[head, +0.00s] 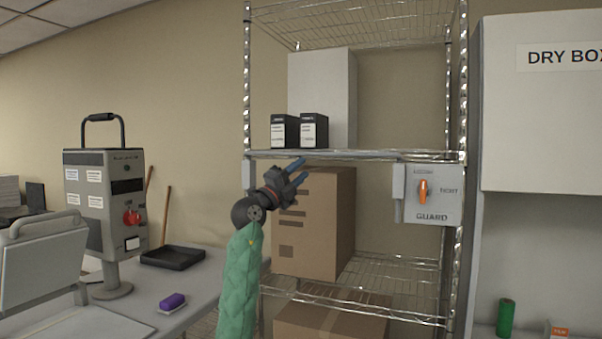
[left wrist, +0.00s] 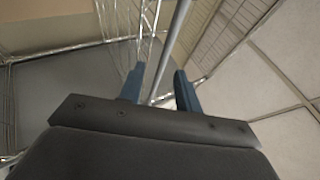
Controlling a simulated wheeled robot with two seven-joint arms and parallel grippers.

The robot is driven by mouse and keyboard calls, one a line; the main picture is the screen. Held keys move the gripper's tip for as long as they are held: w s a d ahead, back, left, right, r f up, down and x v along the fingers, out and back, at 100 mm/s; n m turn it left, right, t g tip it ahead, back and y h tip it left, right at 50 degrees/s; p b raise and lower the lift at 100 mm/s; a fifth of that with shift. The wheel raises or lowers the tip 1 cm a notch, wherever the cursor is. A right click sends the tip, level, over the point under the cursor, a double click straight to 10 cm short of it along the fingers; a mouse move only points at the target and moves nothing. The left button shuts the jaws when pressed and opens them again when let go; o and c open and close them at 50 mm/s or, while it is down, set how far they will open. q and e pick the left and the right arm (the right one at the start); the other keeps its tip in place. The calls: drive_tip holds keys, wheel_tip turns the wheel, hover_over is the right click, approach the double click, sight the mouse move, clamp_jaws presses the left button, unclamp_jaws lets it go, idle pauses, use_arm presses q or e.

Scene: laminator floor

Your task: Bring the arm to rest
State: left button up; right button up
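My left arm, in a green sleeve, rises in the lower middle of the head view. Its left gripper (head: 299,173) is in front of the wire shelf rack, just below the middle shelf edge and before a large cardboard box (head: 320,222). The blue fingers are apart with nothing between them. The left wrist view also shows the left gripper (left wrist: 160,86) open and empty, with rack wires and a pole beyond its fingers. My right gripper is in neither view.
The wire rack (head: 350,155) holds two black boxes (head: 299,131) and a white box (head: 324,85). A guard switch panel (head: 433,194) hangs on its right. A grey machine (head: 105,200), black tray (head: 172,257) and purple block (head: 172,301) stand on the left table. A dry box (head: 540,130) is right.

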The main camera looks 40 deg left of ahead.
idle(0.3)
